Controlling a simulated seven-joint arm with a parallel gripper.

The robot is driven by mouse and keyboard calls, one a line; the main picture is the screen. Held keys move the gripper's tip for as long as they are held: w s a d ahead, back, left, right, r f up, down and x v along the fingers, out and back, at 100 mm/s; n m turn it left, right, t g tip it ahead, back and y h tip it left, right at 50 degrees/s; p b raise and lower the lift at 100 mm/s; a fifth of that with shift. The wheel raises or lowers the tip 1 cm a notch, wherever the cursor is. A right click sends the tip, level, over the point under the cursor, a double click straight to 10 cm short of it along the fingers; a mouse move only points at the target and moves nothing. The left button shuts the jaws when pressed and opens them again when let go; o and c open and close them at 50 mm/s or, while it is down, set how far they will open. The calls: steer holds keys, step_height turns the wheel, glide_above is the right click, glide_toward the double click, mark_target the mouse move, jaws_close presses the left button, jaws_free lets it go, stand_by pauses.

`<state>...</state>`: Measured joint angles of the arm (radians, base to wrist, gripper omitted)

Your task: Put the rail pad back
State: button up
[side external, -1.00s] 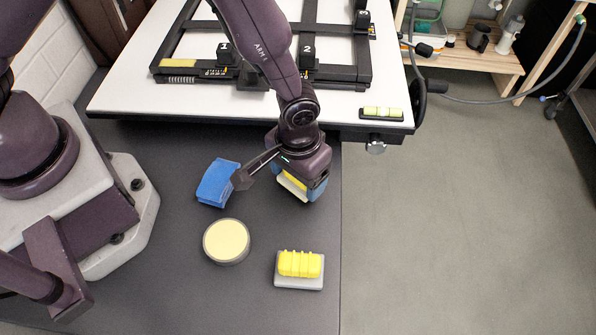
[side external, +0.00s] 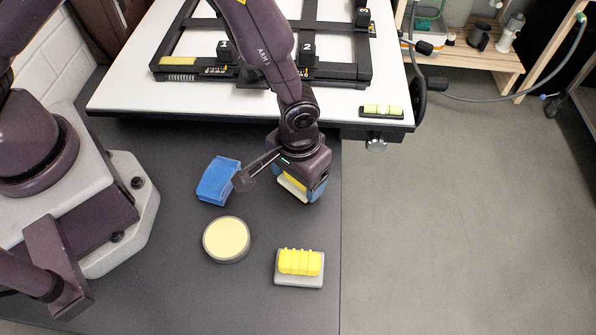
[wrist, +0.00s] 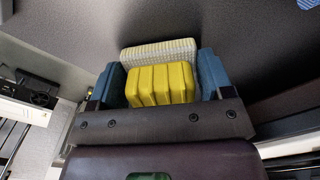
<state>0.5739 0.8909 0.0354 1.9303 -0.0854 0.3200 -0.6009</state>
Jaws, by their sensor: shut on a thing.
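My gripper (side external: 302,190) hangs above the dark grey mat, near the front edge of the white board. Its two blue fingers (wrist: 163,82) are shut on a pad with a yellow ribbed grip (wrist: 161,85) and a pale textured face (wrist: 160,51). In the side view the held pad (side external: 292,185) is mostly hidden by the gripper. A second, similar pad, a yellow ribbed block on a grey base (side external: 300,266), lies on the mat in front of the gripper. I cannot tell from its looks which one is the rail pad.
A blue block (side external: 218,181) and a round cream-topped disc (side external: 227,240) lie on the mat (side external: 180,270) to the left. The white board (side external: 130,90) carries a black rail frame (side external: 367,55) with numbered blocks. A small level (side external: 382,111) sits at its right corner.

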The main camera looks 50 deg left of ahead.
steer(key=shift+f, duration=0.15)
steer(key=o, duration=1.1)
steer(key=shift+o, duration=0.2)
steer(key=shift+r, duration=4)
step_height(320, 180, up, 13)
